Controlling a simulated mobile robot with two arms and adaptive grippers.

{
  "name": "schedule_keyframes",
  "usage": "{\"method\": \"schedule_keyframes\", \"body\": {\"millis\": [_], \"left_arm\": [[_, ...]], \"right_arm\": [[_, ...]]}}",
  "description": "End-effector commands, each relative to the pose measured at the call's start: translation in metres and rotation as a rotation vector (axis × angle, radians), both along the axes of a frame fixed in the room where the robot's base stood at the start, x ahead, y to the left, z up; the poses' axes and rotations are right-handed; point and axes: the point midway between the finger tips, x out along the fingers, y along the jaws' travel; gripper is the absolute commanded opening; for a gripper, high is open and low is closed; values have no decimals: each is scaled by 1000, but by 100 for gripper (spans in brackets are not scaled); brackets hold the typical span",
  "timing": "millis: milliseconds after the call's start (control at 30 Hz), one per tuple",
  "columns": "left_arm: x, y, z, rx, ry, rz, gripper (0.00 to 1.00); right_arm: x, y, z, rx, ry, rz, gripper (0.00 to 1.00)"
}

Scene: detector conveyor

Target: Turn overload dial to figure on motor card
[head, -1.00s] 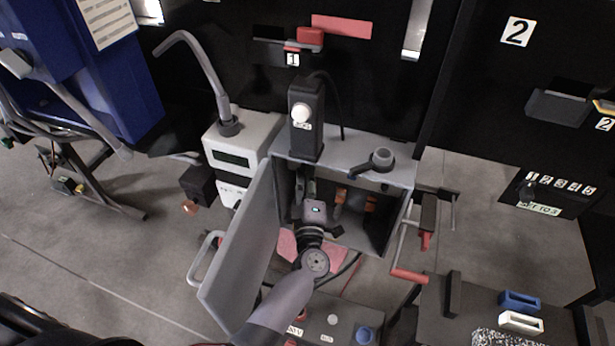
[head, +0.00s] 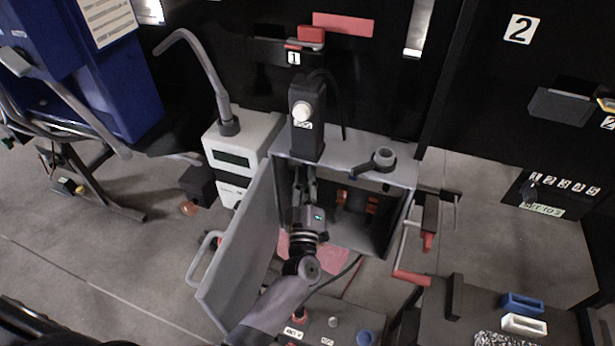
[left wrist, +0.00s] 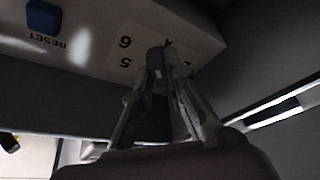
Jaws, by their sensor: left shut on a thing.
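My left gripper (head: 304,180) reaches into the open grey box (head: 345,150), near its left inner wall. In the left wrist view the left gripper (left wrist: 165,58) is shut on the overload dial (left wrist: 157,54), a small grey knob mostly hidden by the fingertips. Figures 4, 5 and 6 are printed on the pale face around it. A blue button (left wrist: 43,17) marked RESET sits on the same face. In the head view the dial is hidden. I cannot tell which sheet is the motor card. My right gripper is not in view.
The box door (head: 238,245) hangs open on the left. Orange parts (head: 372,204) sit deeper inside the box. A crank with a red grip (head: 411,278) is at its right. A white unit (head: 234,150) with a curved pipe stands on the left.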

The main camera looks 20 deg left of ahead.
Motion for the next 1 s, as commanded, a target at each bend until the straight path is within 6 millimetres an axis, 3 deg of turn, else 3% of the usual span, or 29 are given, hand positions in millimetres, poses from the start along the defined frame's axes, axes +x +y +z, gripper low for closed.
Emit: {"method": "schedule_keyframes", "body": {"millis": [167,200,467,800,1000], "left_arm": [[0,0,-2,-1,3,-1,0],[0,0,-2,-1,3,-1,15],[0,0,-1,-2,3,0,33],[-2,-1,-1,-2,1,-1,33],[-28,-7,-10,-4,5,-1,33]], "right_arm": [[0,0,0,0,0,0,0],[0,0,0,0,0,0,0],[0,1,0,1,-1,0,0],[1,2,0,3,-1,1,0],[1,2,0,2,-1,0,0]]}}
